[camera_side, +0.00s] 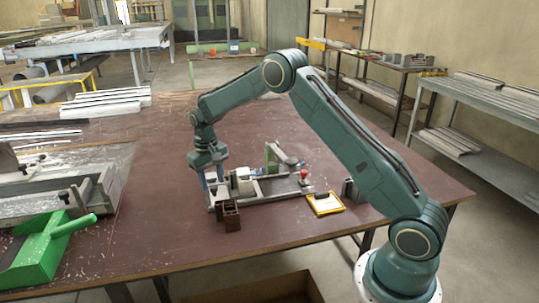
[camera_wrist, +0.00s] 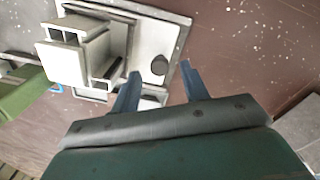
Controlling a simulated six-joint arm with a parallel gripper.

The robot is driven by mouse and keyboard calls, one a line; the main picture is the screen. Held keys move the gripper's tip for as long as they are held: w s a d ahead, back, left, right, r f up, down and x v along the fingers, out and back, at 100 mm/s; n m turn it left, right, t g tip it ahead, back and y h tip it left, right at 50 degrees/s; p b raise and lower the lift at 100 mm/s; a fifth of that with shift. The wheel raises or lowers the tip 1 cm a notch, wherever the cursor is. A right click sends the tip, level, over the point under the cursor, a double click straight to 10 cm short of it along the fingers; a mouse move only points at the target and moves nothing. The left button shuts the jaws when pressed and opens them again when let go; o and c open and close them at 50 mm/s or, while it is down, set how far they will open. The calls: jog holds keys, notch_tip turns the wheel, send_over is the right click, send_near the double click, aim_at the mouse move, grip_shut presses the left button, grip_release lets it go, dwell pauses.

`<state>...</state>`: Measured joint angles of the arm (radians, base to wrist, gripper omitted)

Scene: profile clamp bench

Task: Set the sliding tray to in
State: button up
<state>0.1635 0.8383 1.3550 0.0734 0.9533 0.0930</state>
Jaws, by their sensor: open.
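The clamp fixture (camera_side: 275,189) stands on the brown bench, with a pale block at its left, a green upright part (camera_side: 271,158) and a red knob (camera_side: 304,173). I cannot tell for certain which of its parts is the sliding tray. My gripper (camera_side: 212,180) points down at the fixture's left end, with its blue fingers apart. In the wrist view the open fingers (camera_wrist: 159,78) straddle the light plate end (camera_wrist: 172,42), which has a dark round spot between them. A grey hollow profile (camera_wrist: 78,48) sits left of the fingers. Contact with the plate cannot be judged.
A small dark brown block (camera_side: 231,216) stands in front of the fixture. A yellow-edged pad (camera_side: 325,204) lies to its right. A green dustpan (camera_side: 40,250) and a grey machine bed (camera_side: 60,192) occupy the bench's left. The front middle of the bench is clear.

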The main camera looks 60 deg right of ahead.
jog(key=shift+f, duration=0.75)
grip_shut()
send_over(256, 188)
jog(key=shift+s, duration=0.1)
grip_release()
jog(key=shift+a, duration=0.1)
jog(key=shift+r, duration=0.2)
notch_tip(256, 188, up, 14)
jog(key=shift+a+f, duration=0.25)
jog(key=shift+a, duration=0.05)
dwell(0.5)
